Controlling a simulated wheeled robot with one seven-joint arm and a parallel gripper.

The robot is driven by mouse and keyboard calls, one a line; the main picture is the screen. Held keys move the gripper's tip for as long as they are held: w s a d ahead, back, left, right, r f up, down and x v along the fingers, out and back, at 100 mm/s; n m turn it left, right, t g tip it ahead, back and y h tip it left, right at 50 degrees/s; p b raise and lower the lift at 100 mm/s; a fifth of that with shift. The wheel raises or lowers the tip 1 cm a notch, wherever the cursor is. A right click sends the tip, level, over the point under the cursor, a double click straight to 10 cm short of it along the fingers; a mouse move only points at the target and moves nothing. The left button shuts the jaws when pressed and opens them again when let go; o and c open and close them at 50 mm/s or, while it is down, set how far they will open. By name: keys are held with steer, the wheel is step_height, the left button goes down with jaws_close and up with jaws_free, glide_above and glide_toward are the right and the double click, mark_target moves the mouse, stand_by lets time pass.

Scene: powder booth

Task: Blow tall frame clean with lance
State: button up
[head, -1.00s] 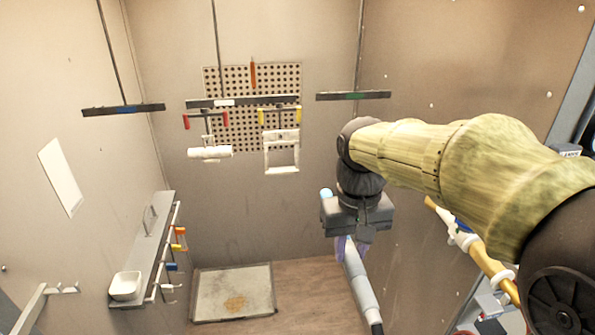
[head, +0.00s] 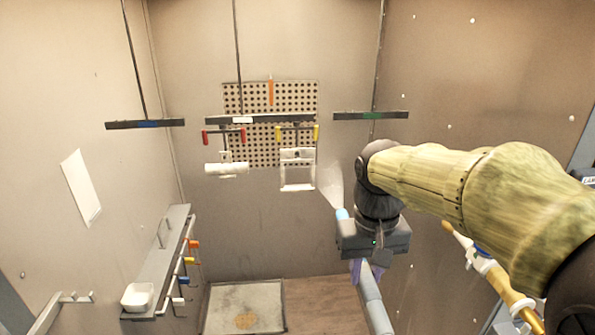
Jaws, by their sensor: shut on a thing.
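The tall frame is a white rectangular frame (head: 298,171) hanging from the middle bar by hooks with yellow ends. My gripper (head: 366,262) is to the right of the frame and lower in the picture, shut on the lance (head: 370,298). The lance's grey body hangs below the gripper and its light-blue tip (head: 342,214) shows above it. A pale spray cone (head: 331,185) spreads up from the tip, close to the frame's right side. The fingers are largely hidden by the gripper body.
A white cylindrical part (head: 226,169) hangs left of the frame on red-ended hooks. The bar (head: 259,119) crosses before a perforated panel (head: 270,150). A left wall shelf (head: 165,255) holds a white bowl (head: 137,296) and coloured hooks. A floor tray (head: 222,310) lies below.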

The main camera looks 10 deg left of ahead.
stand_by(0.3)
steer(key=w+a+p, duration=0.1)
steer(key=w+p, duration=0.1)
steer(key=w, duration=0.1)
steer(key=w+a+p, duration=0.1)
steer(key=w+p, duration=0.1)
steer(key=w, duration=0.2)
steer(key=w+a+p, duration=0.1)
steer(key=w+p, duration=0.2)
steer(key=w, duration=0.1)
steer(key=shift+w+a+r, duration=0.15)
steer(key=shift+w, duration=0.05)
steer(key=shift+w+a+p, duration=0.15)
steer(key=shift+w+p, duration=0.15)
steer(key=shift+w, duration=0.3)
steer(key=shift+s+a, duration=0.1)
steer(key=shift+a, duration=0.05)
steer(key=s+a+p, duration=0.2)
steer(key=s+a, duration=0.1)
steer(key=a, duration=0.8)
steer(key=shift+s+a, duration=0.15)
steer(key=shift+a, duration=0.2)
stand_by(1.1)
steer(key=shift+f, duration=0.25)
step_height(320, 180, down, 7)
steer(key=b, duration=0.4)
steer(key=shift+f, duration=0.2)
stand_by(1.0)
